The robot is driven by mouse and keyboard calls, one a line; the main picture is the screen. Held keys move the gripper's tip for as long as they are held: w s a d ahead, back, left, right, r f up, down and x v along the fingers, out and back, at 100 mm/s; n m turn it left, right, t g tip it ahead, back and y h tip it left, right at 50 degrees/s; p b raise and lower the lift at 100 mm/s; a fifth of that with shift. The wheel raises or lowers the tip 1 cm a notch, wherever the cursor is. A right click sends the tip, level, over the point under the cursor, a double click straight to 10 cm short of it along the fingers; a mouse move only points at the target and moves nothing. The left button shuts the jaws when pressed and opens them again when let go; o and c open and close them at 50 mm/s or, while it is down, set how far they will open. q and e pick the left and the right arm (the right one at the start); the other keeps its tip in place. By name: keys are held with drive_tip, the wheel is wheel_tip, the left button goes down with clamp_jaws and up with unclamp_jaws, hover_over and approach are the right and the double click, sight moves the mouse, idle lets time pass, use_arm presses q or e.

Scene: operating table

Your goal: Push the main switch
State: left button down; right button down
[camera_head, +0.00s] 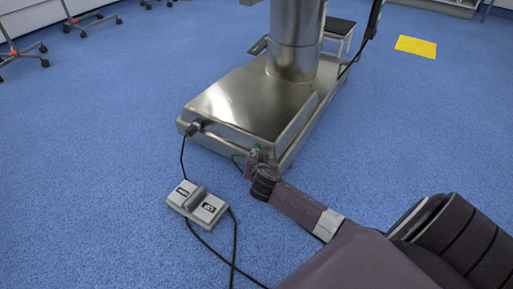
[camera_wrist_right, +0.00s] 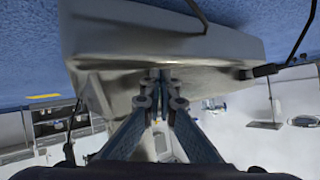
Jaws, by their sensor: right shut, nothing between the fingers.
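The metal base of the operating table (camera_head: 240,100) stands on the blue floor. A small green spot (camera_head: 257,147), which may be the main switch, shows on its near end just above my right gripper (camera_head: 254,158). The right gripper is shut and empty, with its tips close to or touching that end face; I cannot tell which. In the right wrist view the right gripper's fingers (camera_wrist_right: 161,78) meet in front of the grey base (camera_wrist_right: 125,38), which appears upside down. The fingers hide the switch there. My left gripper is out of view.
A grey foot pedal (camera_head: 198,204) with cables lies on the floor left of my right arm. A dark plug (camera_head: 193,128) sits at the base's left corner. A yellow floor patch (camera_head: 416,46) is at the back right.

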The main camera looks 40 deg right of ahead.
drive_tip(key=shift+d, duration=0.15)
drive_tip(key=shift+w+d, duration=0.2)
drive_tip(key=shift+d, duration=0.1)
idle(0.5)
drive_tip(key=shift+s+a+p, duration=0.2)
drive_tip(key=shift+a+p, duration=0.15)
drive_tip(key=s+a, duration=0.2)
drive_tip(key=a, duration=0.3)
drive_tip(key=shift+s+a+p, duration=0.15)
drive_tip(key=shift+a+p, duration=0.15)
drive_tip(key=shift+p, duration=0.15)
